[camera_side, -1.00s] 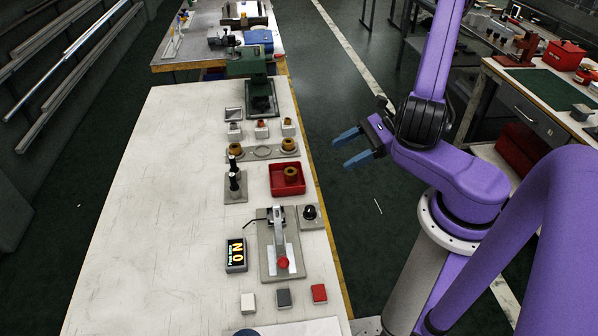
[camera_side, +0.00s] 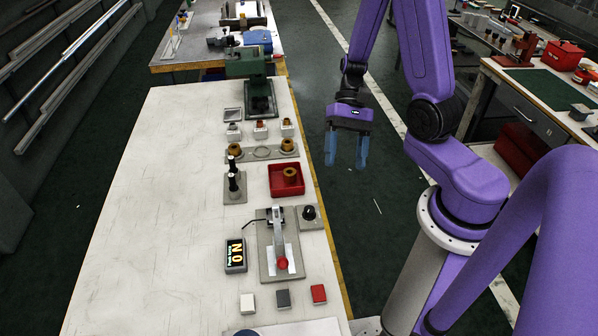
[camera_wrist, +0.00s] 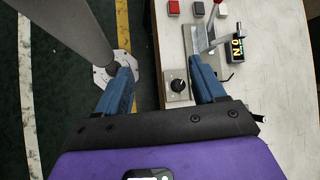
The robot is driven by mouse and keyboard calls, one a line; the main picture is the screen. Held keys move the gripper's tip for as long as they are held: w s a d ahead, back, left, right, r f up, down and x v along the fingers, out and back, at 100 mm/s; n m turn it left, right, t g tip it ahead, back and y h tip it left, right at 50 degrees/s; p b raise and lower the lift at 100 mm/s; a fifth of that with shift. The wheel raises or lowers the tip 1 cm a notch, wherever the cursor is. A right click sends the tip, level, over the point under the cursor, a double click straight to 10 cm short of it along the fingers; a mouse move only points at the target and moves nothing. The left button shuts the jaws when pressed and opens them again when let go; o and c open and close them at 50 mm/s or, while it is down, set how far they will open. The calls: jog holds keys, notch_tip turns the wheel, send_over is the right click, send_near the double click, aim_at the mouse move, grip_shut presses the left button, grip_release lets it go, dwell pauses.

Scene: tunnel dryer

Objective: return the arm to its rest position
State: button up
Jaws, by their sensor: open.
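My gripper (camera_side: 346,150) hangs beside the right edge of the long white workbench (camera_side: 130,200), over the dark floor in the side view. Its two blue fingers point down, spread apart, with nothing between them. In the wrist view my gripper (camera_wrist: 162,88) is also open and empty, with the bench's edge passing between the fingers. My purple arm is folded above its grey column at the right of the side view.
The bench holds a red tray (camera_side: 273,191) with a brown ring, a lever fixture (camera_side: 267,262), a black knob box (camera_side: 310,222), a display (camera_side: 235,256) and several small blocks. A green machine (camera_side: 240,68) stands further back.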

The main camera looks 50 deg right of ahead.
jog(key=s+a+r+n+t+h, duration=0.2)
jog(key=s+a+r+n+h, duration=0.1)
jog(key=n, duration=0.7)
jog(key=s+a+r+n+t+h, duration=0.2)
jog(key=s+r+n, duration=0.4)
jog(key=n, duration=0.4)
jog(key=shift+s+a+h, duration=0.45)
jog(key=shift+a+h, duration=0.4)
jog(key=shift+h, duration=0.25)
